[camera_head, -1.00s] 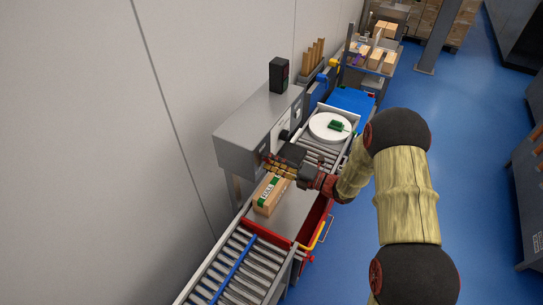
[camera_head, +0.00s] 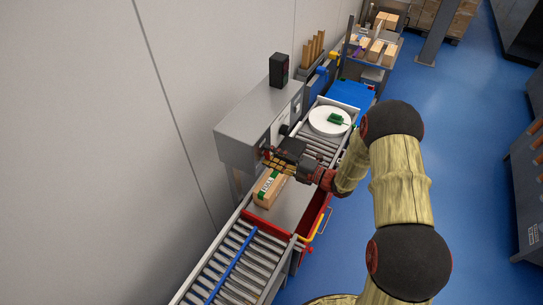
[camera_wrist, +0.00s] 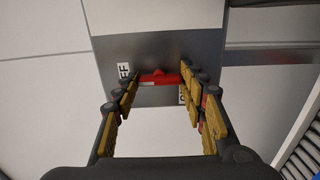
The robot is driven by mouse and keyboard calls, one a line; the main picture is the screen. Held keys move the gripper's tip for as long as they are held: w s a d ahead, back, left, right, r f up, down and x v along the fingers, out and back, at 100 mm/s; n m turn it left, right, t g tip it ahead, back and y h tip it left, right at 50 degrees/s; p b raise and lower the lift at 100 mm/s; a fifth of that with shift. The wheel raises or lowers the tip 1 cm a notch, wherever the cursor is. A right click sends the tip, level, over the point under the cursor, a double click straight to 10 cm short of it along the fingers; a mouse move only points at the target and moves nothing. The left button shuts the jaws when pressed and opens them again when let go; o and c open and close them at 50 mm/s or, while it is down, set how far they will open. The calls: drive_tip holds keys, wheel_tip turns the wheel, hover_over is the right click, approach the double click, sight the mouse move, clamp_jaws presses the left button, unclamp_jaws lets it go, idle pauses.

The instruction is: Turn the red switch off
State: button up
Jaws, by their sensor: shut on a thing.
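The red switch (camera_wrist: 160,78) sits on a grey panel in the wrist view, between an "FF"-ending label (camera_wrist: 124,70) at the left and a partly hidden label (camera_wrist: 182,94) at the right. In the head view my gripper (camera_head: 270,158) is at the front of the grey machine housing (camera_head: 243,137), above the carton. The switch is hidden there. The switch's exact setting is hard to tell.
A carton (camera_head: 268,190) with a green label lies on the metal surface below my gripper. Roller conveyor (camera_head: 228,262) runs in front. A white round plate (camera_head: 318,121) with a green item is beyond. A red frame with yellow handle (camera_head: 321,221) stands at right. Blue floor is open.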

drive_tip(key=o, duration=1.2)
drive_tip(key=v, duration=1.2)
drive_tip(key=shift+w, duration=0.1)
